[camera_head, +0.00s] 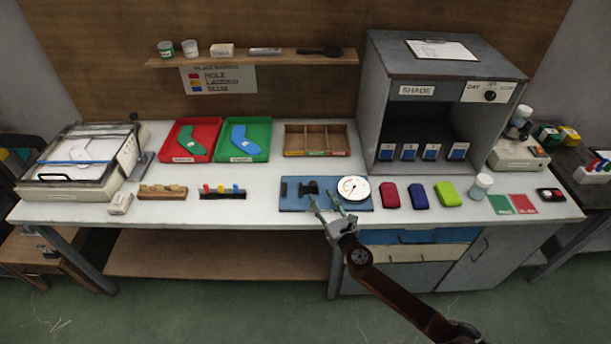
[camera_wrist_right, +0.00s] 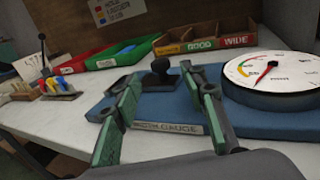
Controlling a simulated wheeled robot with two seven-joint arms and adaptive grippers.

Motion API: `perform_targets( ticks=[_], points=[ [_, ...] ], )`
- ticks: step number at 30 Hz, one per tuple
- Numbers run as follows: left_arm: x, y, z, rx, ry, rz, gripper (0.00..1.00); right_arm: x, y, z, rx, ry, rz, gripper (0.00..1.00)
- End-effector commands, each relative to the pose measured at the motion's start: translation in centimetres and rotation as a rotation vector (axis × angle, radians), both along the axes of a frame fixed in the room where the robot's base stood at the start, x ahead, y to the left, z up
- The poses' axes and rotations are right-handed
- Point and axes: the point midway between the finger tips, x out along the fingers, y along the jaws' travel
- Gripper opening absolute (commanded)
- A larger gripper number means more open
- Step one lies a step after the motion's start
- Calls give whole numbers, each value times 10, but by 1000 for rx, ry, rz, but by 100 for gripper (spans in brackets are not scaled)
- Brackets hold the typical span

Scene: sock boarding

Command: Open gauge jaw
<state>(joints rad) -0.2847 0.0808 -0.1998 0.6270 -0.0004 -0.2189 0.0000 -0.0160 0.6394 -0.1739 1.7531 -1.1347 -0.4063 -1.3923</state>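The gauge is a blue base (camera_head: 290,205) with a white round dial (camera_head: 353,188) on its right and a black jaw piece with a knob (camera_head: 309,187) left of the dial. In the right wrist view the dial (camera_wrist_right: 275,72) has a red needle, and the black knob (camera_wrist_right: 160,73) stands up from the blue base (camera_wrist_right: 150,106). My right gripper (camera_head: 326,203) is at the gauge's front edge. In the wrist view its green fingers (camera_wrist_right: 160,84) are spread apart, with the knob beyond and between the tips and nothing held. My left gripper is not in view.
Red (camera_head: 190,156) and green (camera_head: 226,156) trays with sock shapes and a divided wooden box (camera_head: 316,153) stand behind. A rack with coloured pegs (camera_head: 222,197) is left. Red, blue and lime cases (camera_head: 418,196) are right of the gauge. A grey shade cabinet (camera_head: 379,105) stands behind them.

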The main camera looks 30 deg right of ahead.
Motion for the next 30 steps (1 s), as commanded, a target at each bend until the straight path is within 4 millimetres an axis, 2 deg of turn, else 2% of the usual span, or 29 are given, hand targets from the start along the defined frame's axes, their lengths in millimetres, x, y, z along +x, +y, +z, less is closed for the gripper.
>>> perform_targets(
  ticks=[5, 9, 13, 19, 25, 28, 30],
  points=[
    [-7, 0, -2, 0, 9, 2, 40, 16, -2, -1, 0, 0, 1, 39],
    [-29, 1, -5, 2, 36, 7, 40, 38, -6, -1, 0, -1, 1, 39],
    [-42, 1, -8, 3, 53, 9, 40, 57, -9, -1, -1, 0, -1, 39],
    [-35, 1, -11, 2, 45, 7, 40, 74, -12, -1, 0, 1, 0, 39],
    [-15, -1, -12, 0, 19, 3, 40, 77, -12, -1, 0, 2, 0, 39],
    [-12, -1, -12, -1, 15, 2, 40, 77, -12, -1, 0, 2, 0, 39],
    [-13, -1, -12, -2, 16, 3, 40, 77, -12, -1, 0, 2, 0, 35]
  ],
)
